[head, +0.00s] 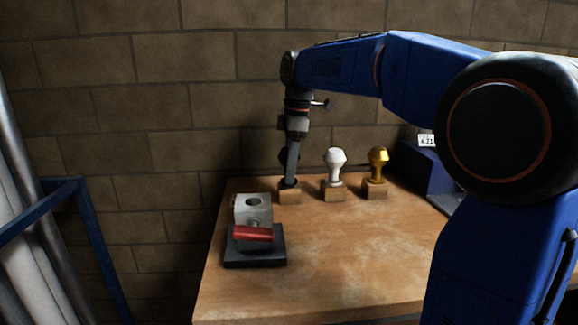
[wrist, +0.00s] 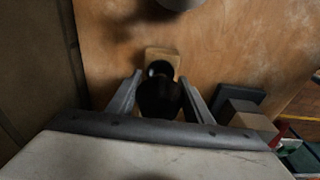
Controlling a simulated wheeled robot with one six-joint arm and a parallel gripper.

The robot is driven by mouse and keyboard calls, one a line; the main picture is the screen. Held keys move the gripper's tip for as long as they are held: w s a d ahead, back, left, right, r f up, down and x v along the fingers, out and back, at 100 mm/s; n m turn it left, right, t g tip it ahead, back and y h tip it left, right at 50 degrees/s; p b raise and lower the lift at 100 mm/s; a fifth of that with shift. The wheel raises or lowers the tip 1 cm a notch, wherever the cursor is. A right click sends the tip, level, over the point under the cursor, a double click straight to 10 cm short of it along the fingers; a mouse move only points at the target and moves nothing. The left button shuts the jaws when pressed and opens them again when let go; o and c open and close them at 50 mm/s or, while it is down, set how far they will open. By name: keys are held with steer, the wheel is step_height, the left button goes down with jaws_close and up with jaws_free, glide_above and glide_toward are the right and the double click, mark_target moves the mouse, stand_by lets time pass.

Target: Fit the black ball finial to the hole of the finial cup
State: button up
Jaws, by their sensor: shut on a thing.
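The black ball finial (wrist: 158,98) stands at a wooden block (head: 289,196), its lower end at or in the block; I cannot tell whether it is fully seated. My gripper (head: 291,172) points down over this block, shut on the finial. In the wrist view the two fingers of my gripper (wrist: 160,100) lie on either side of the ball. In the head view the fingers hide most of the finial. The finial cup (head: 253,211) is a grey metal block with a round dark hole in its top, in front and left of my gripper.
A red handle (head: 252,234) sits at the cup's front, above a dark base plate (head: 255,258). A white finial (head: 335,160) and a gold finial (head: 377,163) stand on wooden blocks to the right. A brick wall is behind. The table's front middle is clear.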

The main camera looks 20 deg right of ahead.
steer(key=shift+f, duration=0.35)
steer(key=o, duration=1.2)
steer(key=r, duration=0.5)
steer(key=d+r, duration=0.1)
steer(key=r, duration=0.4)
steer(key=d+r, duration=0.1)
steer(key=r, duration=0.4)
steer(key=shift+s+r, duration=0.15)
steer(key=shift+r, duration=1)
steer(key=shift+s, duration=0.1)
